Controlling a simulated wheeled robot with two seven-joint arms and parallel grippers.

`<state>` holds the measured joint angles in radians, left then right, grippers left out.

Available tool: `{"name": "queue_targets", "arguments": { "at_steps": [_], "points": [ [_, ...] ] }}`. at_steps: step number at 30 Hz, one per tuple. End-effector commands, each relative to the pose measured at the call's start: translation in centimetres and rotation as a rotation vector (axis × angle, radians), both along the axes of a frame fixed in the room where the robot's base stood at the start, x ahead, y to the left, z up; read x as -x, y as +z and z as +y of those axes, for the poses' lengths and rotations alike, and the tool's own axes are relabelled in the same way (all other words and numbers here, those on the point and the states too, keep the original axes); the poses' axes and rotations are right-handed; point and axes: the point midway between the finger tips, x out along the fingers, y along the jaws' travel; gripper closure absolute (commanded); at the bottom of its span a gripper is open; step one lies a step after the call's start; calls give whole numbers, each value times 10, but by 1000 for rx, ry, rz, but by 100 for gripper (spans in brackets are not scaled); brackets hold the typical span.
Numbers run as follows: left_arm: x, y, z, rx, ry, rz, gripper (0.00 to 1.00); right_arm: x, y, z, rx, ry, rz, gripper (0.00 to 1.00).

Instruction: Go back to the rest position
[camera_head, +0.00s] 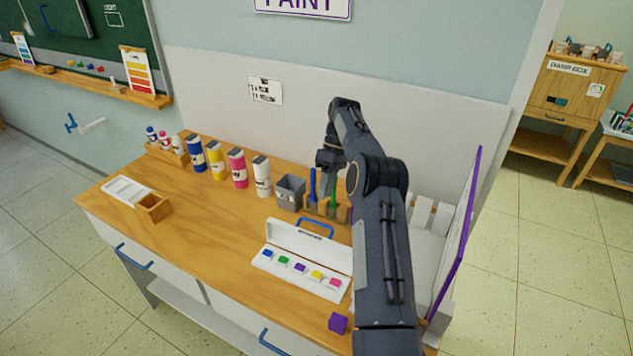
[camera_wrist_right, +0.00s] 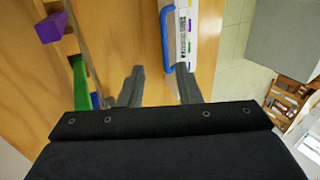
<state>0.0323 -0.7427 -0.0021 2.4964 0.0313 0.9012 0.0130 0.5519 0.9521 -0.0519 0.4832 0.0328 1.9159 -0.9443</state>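My right arm reaches in from the bottom right over the wooden table (camera_head: 205,262). My right gripper (camera_head: 325,188) points down near the wooden tool holder with blue and green handles (camera_head: 333,200), partly hidden by my arm. In the right wrist view, the two fingers of my right gripper (camera_wrist_right: 158,88) stand apart with only bare tabletop between them. Green (camera_wrist_right: 80,85) and purple (camera_wrist_right: 50,27) pieces lie to their left there, and the white paint box's blue handle (camera_wrist_right: 167,40) to their right. My left gripper is not in view.
The open paint box (camera_head: 300,280) lies at the table's front, a purple cube (camera_head: 338,323) near it. A grey cup (camera_head: 290,192) and several paint bottles (camera_head: 238,168) stand along the back. A purple-edged panel (camera_head: 458,235) rises at the right. The floor (camera_head: 525,260) beyond is clear.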

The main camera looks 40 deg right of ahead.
Motion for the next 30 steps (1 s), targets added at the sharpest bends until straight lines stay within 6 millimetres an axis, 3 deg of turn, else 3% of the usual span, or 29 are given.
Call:
{"name": "queue_targets", "arguments": {
  "at_steps": [7, 10, 14, 17, 21, 24, 30],
  "points": [
    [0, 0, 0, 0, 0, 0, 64, 0, 0, 0, 0, 0, 0, 69],
    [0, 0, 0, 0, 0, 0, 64, 0, 9, 4, 8, -9, -8, 69],
    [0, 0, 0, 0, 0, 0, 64, 5, 45, 22, 41, -54, -41, 69],
    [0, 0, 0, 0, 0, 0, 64, 19, 82, 48, 76, -115, -82, 69],
    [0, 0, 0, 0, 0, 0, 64, 54, 125, 94, 111, -215, -151, 69],
    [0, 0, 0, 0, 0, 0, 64, 87, 144, 128, 124, -289, -203, 69],
    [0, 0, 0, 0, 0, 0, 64, 168, 148, 196, 115, -430, -307, 69]
  ]
}}
